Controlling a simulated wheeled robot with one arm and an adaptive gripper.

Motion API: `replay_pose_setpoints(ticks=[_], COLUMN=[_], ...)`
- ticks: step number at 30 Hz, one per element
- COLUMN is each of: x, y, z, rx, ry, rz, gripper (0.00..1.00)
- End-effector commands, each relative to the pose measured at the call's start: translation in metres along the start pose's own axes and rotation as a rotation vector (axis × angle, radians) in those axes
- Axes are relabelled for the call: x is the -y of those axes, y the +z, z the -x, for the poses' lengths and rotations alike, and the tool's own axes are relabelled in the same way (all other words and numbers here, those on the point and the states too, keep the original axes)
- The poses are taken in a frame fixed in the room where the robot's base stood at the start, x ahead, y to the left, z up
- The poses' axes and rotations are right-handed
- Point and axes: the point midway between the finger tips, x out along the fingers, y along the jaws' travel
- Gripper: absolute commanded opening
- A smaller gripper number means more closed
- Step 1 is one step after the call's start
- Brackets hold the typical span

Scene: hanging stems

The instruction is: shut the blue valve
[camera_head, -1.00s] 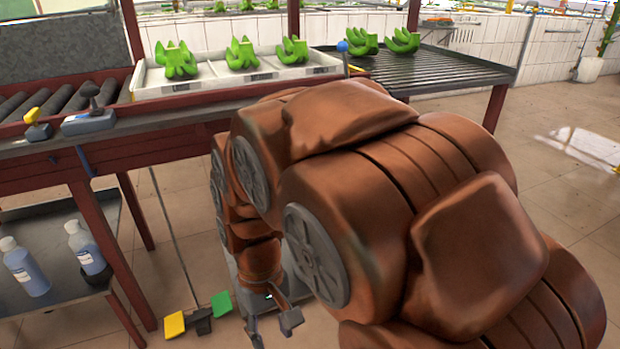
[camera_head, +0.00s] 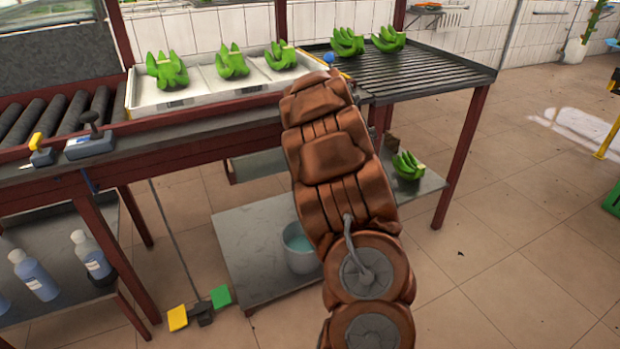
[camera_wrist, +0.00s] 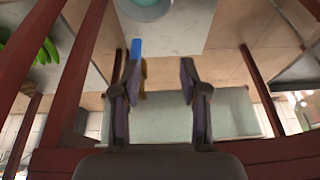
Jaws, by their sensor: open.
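In the wrist view a flat blue handle (camera_wrist: 136,48), which looks like the blue valve's, stands upright in the picture near the tip of my left finger. A yellowish part (camera_wrist: 143,76) shows just below it, partly hidden by that finger. My gripper (camera_wrist: 158,80) is open and empty, with a wide gap between its fingers. The blue handle is near the left side of the gap; I cannot tell whether it touches the finger. In the head view my arm hides the gripper, and I cannot make out this handle there.
A bucket (camera_head: 299,248) stands on the low shelf (camera_head: 240,232). Red posts (camera_wrist: 75,75) flank my gripper. Green banana bunches lie in the white tray (camera_head: 205,94) and on the slatted table (camera_head: 430,75). A blue ball knob (camera_head: 328,58) is near my arm.

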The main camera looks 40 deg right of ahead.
Motion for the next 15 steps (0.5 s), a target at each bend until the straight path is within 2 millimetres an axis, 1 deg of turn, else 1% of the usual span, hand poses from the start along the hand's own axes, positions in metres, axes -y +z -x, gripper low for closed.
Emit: replay_pose_setpoints(ticks=[1,3,6,11,15], x=[-0.013,-0.025,-0.035,-0.040,-0.040], y=[-0.007,-0.014,-0.018,-0.021,-0.022], z=[0.000,-0.004,-0.009,-0.014,-0.025], rx=[-0.016,-0.035,-0.051,-0.059,-0.059], ry=[0.004,0.009,0.010,0.012,0.012], rz=[-0.002,-0.001,-0.001,0.000,0.001], gripper=[0.44,0.44,0.44,0.44,0.44])
